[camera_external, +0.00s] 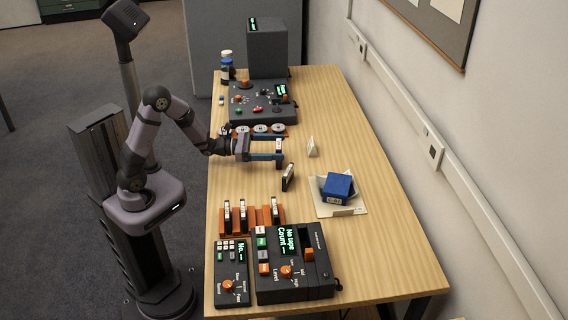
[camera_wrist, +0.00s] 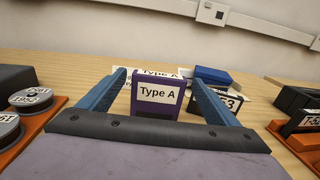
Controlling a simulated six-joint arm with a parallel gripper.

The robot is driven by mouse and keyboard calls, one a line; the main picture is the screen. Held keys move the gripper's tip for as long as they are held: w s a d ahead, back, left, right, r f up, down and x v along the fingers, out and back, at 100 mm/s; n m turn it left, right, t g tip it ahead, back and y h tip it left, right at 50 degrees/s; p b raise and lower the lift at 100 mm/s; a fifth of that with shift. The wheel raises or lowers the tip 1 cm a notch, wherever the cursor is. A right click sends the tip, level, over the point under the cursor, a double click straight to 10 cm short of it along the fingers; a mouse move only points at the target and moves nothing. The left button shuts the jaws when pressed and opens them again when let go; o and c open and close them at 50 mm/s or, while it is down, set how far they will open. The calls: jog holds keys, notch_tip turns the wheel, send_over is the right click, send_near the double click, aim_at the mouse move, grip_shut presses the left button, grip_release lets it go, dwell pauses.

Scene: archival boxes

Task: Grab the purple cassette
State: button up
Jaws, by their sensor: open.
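The purple cassette (camera_wrist: 158,111) stands upright with a white "Type A" label facing the wrist camera. My gripper (camera_wrist: 158,80) is open, with one blue finger on each side of it. Gaps show between the cassette and both fingers in the wrist view. In the external view my gripper (camera_external: 278,147) reaches over the table from the left, and the cassette's pale label (camera_external: 279,146) shows between the fingertips. The cassette's far side is hidden.
A black cassette (camera_external: 288,177) stands close to the right finger; its label (camera_wrist: 235,101) shows in the wrist view. A white card (camera_external: 311,147) stands beyond. An orange reel tray (camera_external: 290,131) and an orange cassette rack (camera_external: 251,222) flank the arm.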

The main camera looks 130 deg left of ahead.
jog(key=shift+p+x, duration=0.5)
jog(key=shift+x, duration=2.15)
jog(key=shift+s+r, duration=0.1)
jog(key=shift+r, duration=0.05)
jog(key=c, duration=1.2)
